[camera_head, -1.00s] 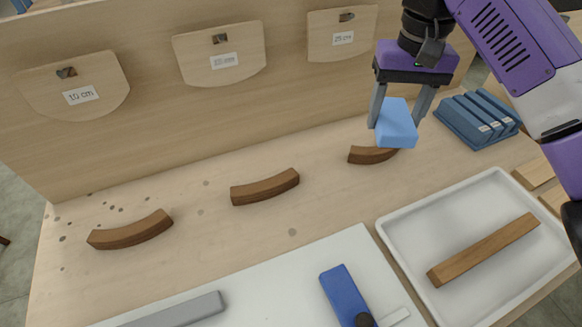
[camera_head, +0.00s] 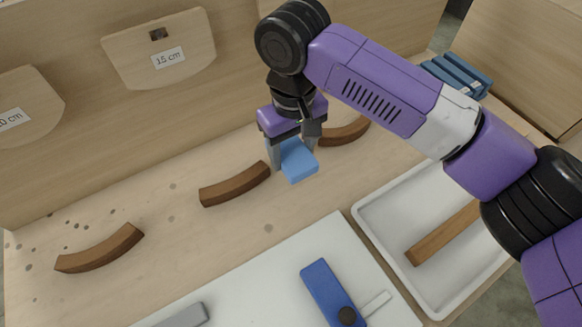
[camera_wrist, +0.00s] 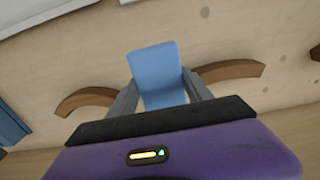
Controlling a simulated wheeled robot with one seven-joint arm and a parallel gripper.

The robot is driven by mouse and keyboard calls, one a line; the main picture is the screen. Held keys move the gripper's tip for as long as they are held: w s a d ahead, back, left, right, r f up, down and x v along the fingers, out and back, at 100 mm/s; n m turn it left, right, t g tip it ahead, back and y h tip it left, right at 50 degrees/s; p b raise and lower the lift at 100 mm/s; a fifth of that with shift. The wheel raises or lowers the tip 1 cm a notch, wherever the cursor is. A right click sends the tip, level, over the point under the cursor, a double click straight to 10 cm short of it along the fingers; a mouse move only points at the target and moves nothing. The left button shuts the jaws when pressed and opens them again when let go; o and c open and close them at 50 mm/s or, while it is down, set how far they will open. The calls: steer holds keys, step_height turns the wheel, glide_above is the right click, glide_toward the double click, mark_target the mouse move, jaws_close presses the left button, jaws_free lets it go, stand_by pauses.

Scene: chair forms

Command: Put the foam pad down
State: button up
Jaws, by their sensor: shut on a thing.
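The light blue foam pad (camera_head: 298,161) is a small block held between the fingers of my gripper (camera_head: 293,150). In the wrist view the pad (camera_wrist: 158,75) sits between the two grey fingers of my gripper (camera_wrist: 162,90), with its far end sticking out past them. In the head view it is over the bare wood between two curved brown pieces. The gap between the pad and the table top (camera_head: 235,225) is hard to judge.
Curved brown wooden pieces lie at left (camera_head: 100,248), middle (camera_head: 235,185) and right (camera_head: 345,131). A white tray (camera_head: 362,218) holds a wooden bar (camera_head: 445,233). A blue tool (camera_head: 328,290) lies on a white board (camera_head: 265,290). Blue blocks (camera_head: 457,75) stand at the back right.

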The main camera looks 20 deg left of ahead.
steer(key=shift+f, duration=3.6)
steer(key=shift+f, duration=0.15)
steer(key=o, duration=1.3)
